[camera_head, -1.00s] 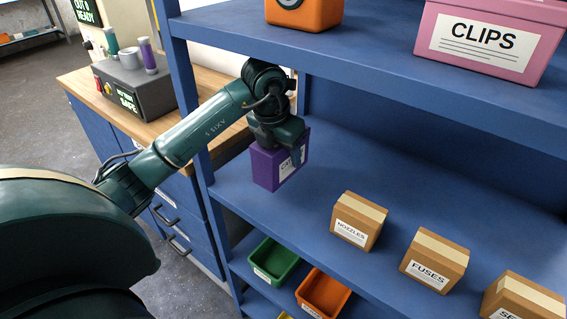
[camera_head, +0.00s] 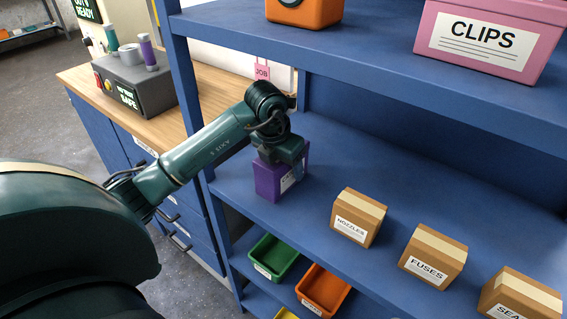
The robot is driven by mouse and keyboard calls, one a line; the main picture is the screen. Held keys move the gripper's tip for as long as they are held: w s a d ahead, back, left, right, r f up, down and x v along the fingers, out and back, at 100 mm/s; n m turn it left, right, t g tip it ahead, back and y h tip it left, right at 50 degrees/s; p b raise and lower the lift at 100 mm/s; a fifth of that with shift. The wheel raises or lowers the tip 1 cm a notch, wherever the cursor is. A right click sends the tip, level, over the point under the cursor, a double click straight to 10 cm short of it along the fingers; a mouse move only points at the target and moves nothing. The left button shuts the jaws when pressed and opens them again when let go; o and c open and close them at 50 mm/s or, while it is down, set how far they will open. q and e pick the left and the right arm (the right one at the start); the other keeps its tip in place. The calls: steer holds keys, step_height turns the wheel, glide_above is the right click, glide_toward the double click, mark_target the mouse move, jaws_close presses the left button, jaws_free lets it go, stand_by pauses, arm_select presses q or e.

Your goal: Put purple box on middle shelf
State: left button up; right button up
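The purple box (camera_head: 268,182) with a white label is at the left end of the blue middle shelf (camera_head: 315,245). It looks upright and at or very near the shelf surface; I cannot tell for sure that it touches. My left gripper (camera_head: 284,160) is over the top of the box, with a finger down its label side, and looks shut on it. The far finger is hidden. My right gripper is not in view.
Cardboard boxes NOZZLES (camera_head: 358,217), FUSES (camera_head: 432,256) and a third (camera_head: 520,298) stand to the right on the same shelf. The upper shelf (camera_head: 370,55) holds a pink CLIPS box (camera_head: 490,38). Green (camera_head: 273,257) and orange (camera_head: 322,290) bins sit below.

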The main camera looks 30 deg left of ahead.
arm_select(q)
steer(key=shift+o, duration=0.8)
steer(key=shift+r, duration=0.3)
steer(key=v, duration=0.7)
steer(key=shift+s+r, duration=0.1)
